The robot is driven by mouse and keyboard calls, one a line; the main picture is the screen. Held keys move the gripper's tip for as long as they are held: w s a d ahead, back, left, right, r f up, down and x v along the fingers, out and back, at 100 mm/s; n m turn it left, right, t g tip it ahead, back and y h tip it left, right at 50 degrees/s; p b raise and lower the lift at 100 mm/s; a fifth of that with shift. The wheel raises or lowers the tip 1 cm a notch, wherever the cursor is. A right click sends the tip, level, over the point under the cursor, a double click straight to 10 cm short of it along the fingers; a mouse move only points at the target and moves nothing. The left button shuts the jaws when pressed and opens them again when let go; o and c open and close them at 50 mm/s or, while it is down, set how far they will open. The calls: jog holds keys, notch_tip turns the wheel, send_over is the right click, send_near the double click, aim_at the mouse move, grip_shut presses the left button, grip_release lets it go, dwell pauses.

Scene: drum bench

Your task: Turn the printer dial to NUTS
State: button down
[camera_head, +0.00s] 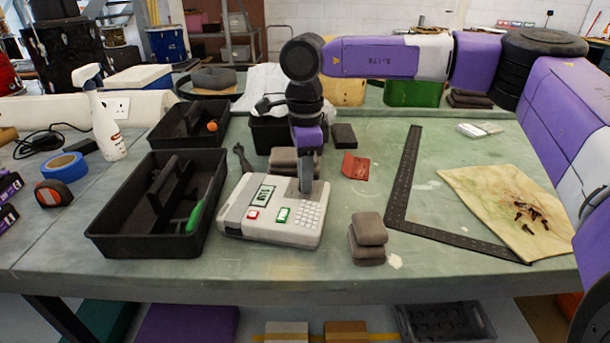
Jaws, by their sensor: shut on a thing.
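The printer (247,226) is a pale grey box with a small greenish display, a red button, a green button and a keypad, standing in the middle of the bench. The display text is too small to read. My gripper (306,186) reaches down from above onto the printer's back right part, behind the keypad. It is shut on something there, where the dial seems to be. The dial itself is hidden by the fingers, so its setting cannot be told.
A black tote (119,224) stands close left of the printer, with another black tote (172,136) behind. Stacked grey pads (368,240) lie right of the printer, and a black square (402,185) lies further right. Bare bench shows between them.

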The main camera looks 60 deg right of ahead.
jog(key=c, duration=1.1)
grip_release()
jog(key=shift+c, duration=0.2)
jog(key=shift+r+p, duration=0.4)
jog(key=shift+r, duration=3.5)
